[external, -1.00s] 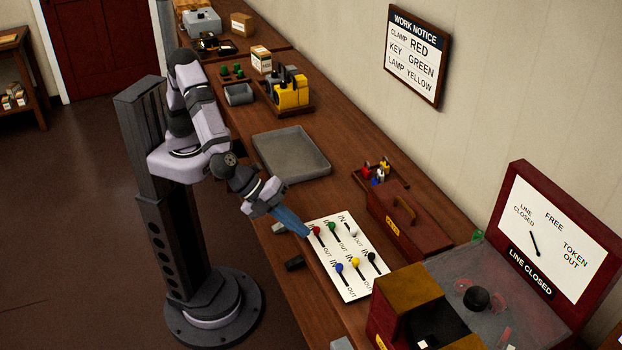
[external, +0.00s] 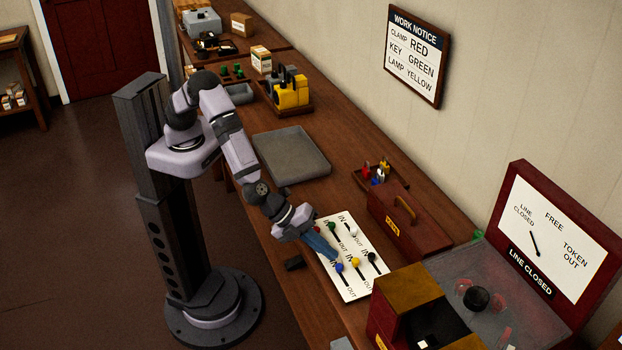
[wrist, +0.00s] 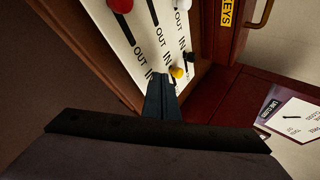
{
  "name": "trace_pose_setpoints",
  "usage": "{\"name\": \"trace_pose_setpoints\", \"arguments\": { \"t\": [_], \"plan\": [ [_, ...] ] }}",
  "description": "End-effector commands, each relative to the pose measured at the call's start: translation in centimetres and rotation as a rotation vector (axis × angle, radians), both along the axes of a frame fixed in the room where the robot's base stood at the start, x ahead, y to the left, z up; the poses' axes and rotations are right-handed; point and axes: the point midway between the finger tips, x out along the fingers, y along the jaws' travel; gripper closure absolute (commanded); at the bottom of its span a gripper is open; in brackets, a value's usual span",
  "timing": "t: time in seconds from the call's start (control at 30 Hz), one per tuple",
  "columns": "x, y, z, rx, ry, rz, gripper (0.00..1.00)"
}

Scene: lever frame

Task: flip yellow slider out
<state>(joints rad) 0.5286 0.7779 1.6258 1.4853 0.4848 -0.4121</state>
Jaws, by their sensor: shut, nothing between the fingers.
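The white slider panel (external: 353,287) lies on the bench with several coloured knobs in slots marked IN and OUT. In the wrist view the yellow slider (wrist: 177,72) shows just beyond my fingertips. My gripper (external: 334,259) is shut and empty, with its tip low over the panel by the blue slider. I cannot tell whether it touches. In the wrist view my fingers hide the blue slider.
A red KEYS box (external: 402,222) stands behind the panel. A red and brown box (external: 408,300) stands close to its right, with a LINE CLOSED board (external: 555,235) beyond. A grey tray (external: 291,155) lies to the left.

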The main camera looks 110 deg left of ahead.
Motion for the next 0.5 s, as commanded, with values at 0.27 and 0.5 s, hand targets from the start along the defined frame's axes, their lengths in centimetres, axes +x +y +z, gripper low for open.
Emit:
{"name": "trace_pose_setpoints", "arguments": {
  "t": [0.27,0.5],
  "plan": [
    [2.8,0.5,0.5,-0.001,-0.001,0.001,1.0],
    [3.5,0.6,0.3,0.0,-0.001,0.0,1.0]
  ]
}}
